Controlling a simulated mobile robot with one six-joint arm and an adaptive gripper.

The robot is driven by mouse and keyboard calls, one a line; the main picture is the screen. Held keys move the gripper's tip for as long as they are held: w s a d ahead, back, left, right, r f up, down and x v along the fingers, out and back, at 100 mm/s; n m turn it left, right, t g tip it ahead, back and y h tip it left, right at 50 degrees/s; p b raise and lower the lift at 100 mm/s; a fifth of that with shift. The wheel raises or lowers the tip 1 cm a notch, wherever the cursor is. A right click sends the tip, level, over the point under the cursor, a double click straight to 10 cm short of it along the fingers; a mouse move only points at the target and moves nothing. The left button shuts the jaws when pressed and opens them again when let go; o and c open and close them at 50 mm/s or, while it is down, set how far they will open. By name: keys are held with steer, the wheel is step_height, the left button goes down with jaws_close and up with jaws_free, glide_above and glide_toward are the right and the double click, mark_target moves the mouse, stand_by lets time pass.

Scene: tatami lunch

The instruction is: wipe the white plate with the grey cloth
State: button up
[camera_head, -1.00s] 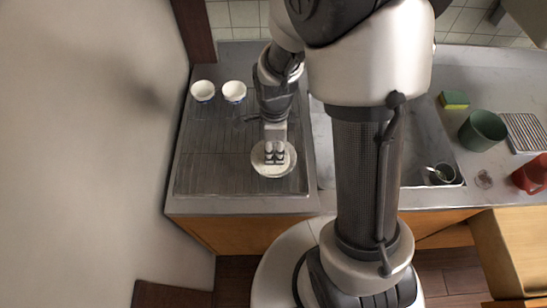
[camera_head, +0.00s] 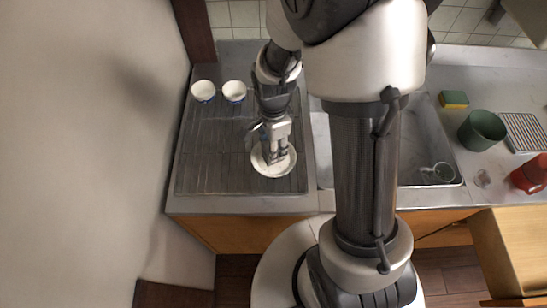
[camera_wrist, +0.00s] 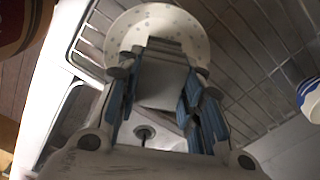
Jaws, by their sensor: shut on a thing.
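The white plate (camera_head: 262,169) lies on the ribbed drainboard left of the sink, and its speckled rim (camera_wrist: 123,32) shows in the wrist view. My gripper (camera_head: 276,157) is over the plate, pointing down at a tilt. In the wrist view my gripper (camera_wrist: 160,80), with blue-sided fingers, is shut on a flat grey piece, the grey cloth (camera_wrist: 163,80). The cloth overlaps the plate in that view; I cannot tell whether it touches the plate. My fingers hide part of the plate, and the cloth is hard to make out in the head view.
Two white-and-blue cups (camera_head: 203,90) (camera_head: 234,91) stand at the drainboard's back left. The sink (camera_head: 420,150) is to the right, holding a glass (camera_head: 440,172). A green pot (camera_head: 482,130), a sponge (camera_head: 454,99) and a red jug (camera_head: 531,174) are on the right counter. A wall bounds the left.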

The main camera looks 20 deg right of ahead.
steer(key=m, duration=0.6)
steer(key=shift+s+a, duration=0.15)
steer(key=shift+s, duration=0.05)
steer(key=m, duration=0.6)
steer(key=shift+s+a, duration=0.15)
steer(key=n, duration=0.7)
steer(key=shift+d+p, duration=0.25)
steer(key=shift+p, duration=0.05)
steer(key=n, duration=0.7)
steer(key=shift+d, duration=0.25)
